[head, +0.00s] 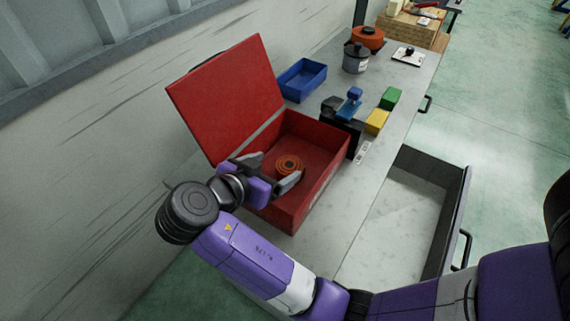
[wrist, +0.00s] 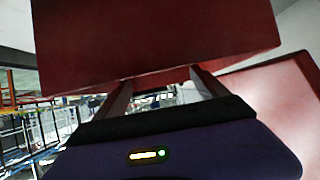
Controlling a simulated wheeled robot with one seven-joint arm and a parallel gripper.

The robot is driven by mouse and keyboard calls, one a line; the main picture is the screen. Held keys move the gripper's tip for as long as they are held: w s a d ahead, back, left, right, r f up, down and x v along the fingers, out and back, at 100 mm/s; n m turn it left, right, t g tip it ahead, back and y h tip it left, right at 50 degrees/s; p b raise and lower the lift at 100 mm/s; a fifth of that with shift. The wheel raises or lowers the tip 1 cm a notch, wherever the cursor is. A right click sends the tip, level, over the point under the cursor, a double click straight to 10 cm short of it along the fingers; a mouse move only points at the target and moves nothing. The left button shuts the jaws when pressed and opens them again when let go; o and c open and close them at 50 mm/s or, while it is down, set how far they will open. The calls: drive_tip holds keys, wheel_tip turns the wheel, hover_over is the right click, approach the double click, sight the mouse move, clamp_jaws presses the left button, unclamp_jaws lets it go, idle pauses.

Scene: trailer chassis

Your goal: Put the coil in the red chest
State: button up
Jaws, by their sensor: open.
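The red chest (head: 322,134) stands on the grey bench with its lid (head: 230,98) raised toward the wall. Red panels (wrist: 150,40) of the chest fill much of that view. The coil does not show there.
A blue bin (head: 303,80), a grey pot (head: 356,58), a dark tool with a blue top (head: 349,103), and green (head: 391,97) and yellow (head: 376,121) blocks stand beyond the chest. An open, empty drawer (head: 405,215) juts out at the right.

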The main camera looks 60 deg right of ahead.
drive_tip(key=shift+p+v, duration=0.8)
drive_tip(key=shift+v, duration=1.4)
